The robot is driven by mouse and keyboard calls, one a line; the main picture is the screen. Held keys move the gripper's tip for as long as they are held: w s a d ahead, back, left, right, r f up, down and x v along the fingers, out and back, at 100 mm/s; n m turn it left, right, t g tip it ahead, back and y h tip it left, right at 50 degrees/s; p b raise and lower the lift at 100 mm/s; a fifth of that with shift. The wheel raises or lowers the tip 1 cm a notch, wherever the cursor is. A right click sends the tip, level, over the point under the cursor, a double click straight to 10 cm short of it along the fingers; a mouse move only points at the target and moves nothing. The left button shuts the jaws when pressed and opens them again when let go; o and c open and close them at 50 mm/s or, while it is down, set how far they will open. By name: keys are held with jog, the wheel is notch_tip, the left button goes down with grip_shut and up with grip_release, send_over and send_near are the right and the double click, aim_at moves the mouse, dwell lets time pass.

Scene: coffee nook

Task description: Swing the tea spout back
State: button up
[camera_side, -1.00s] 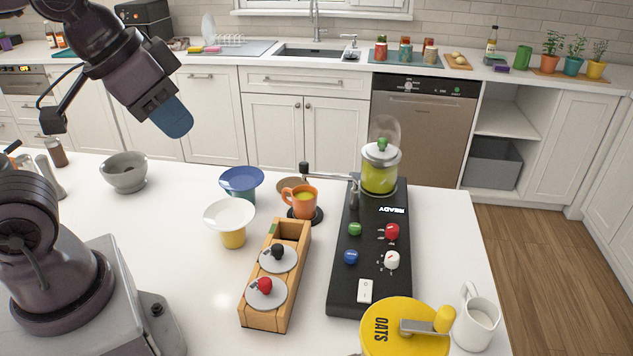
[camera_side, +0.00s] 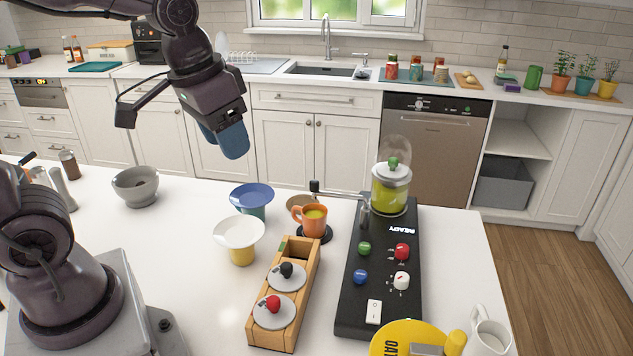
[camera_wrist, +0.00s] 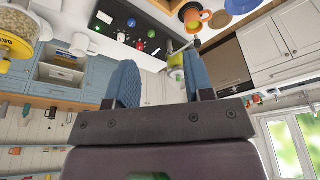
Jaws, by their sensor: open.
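The tea machine has a long black base (camera_side: 380,285) with coloured knobs, and a lidded glass tank of yellow-green liquid (camera_side: 390,190) at its far end. Its thin metal spout (camera_side: 345,194) reaches left from a short post beside the tank, its black-knobbed end (camera_side: 314,187) showing above the orange cup (camera_side: 313,217). The cup holds yellowish liquid and stands on a dark round pad. My gripper (camera_side: 230,138), with blue fingers, is high up and left of the spout, touching nothing. In the wrist view my gripper (camera_wrist: 158,80) is open and empty, with the machine base (camera_wrist: 130,25) beyond.
A wooden rack (camera_side: 283,300) with black-knobbed and red-knobbed lids stands left of the base. A white-topped cup (camera_side: 239,232), a blue-topped cup (camera_side: 251,196) and a grey bowl (camera_side: 135,186) stand farther left. A yellow oats container (camera_side: 405,340) and white jug (camera_side: 487,335) are at front right.

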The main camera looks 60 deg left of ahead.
jog(key=w+a+f+g, duration=0.2)
jog(key=w+a+f, duration=0.15)
jog(key=w, duration=0.55)
jog(key=g, duration=0.1)
send_over(313, 181)
jog(key=shift+f, duration=2.25)
notch_tip(313, 181, down, 12)
jog(key=shift+d+f, duration=0.1)
jog(key=shift+d, duration=0.05)
jog(key=shift+c, duration=0.5)
grip_shut()
